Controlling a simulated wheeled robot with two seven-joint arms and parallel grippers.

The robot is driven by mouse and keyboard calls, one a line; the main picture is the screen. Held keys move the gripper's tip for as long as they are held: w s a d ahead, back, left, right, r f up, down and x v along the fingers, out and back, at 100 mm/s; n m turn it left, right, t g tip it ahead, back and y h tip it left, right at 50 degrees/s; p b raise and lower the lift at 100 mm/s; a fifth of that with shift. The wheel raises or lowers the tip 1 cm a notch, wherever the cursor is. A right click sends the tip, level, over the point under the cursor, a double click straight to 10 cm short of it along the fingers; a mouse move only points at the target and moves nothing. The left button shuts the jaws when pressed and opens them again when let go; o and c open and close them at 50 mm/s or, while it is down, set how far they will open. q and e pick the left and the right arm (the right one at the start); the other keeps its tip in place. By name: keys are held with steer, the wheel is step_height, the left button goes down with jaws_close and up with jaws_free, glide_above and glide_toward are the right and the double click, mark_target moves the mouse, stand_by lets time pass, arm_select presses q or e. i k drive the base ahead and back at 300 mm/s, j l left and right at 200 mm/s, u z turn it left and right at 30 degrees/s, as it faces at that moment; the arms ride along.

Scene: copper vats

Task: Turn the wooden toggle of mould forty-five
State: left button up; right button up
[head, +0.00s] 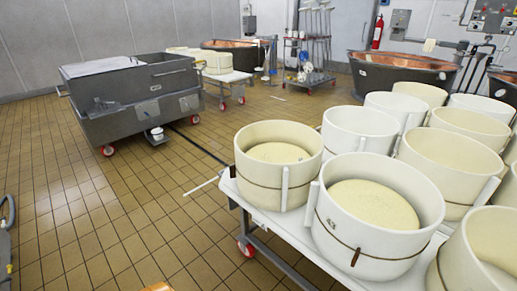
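Several round cream moulds stand on a white wheeled table at the right. Which one is mould forty-five I cannot tell. Neither of my grippers is in view.
The white table (268,217) has red casters and a front left corner with bare edge. A grey steel vat on wheels (140,123) stands at the left. Copper vats (400,84) and a tool rack (313,80) are at the back.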

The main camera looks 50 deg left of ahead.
mark_target(233, 171)
steer(key=k+j+z, duration=0.1)
steer(key=j, duration=0.4)
steer(key=k+j+z, duration=0.1)
steer(key=j, duration=0.4)
steer(key=k+j+z, duration=0.1)
steer(key=j, duration=0.4)
steer(key=k+j+z, duration=0.1)
steer(key=j, duration=0.35)
steer(key=k+j, duration=0.2)
steer(key=j, duration=0.3)
steer(key=k+j+z, duration=0.15)
steer(key=j, duration=0.3)
steer(key=k+j+z, duration=0.1)
steer(key=j, duration=0.35)
steer(key=k+j+z, duration=0.1)
steer(key=k+j, duration=0.15)
steer(key=j, duration=0.2)
steer(key=k+j+z, duration=0.1)
steer(key=k+j, duration=0.5)
steer(key=j, duration=0.15)
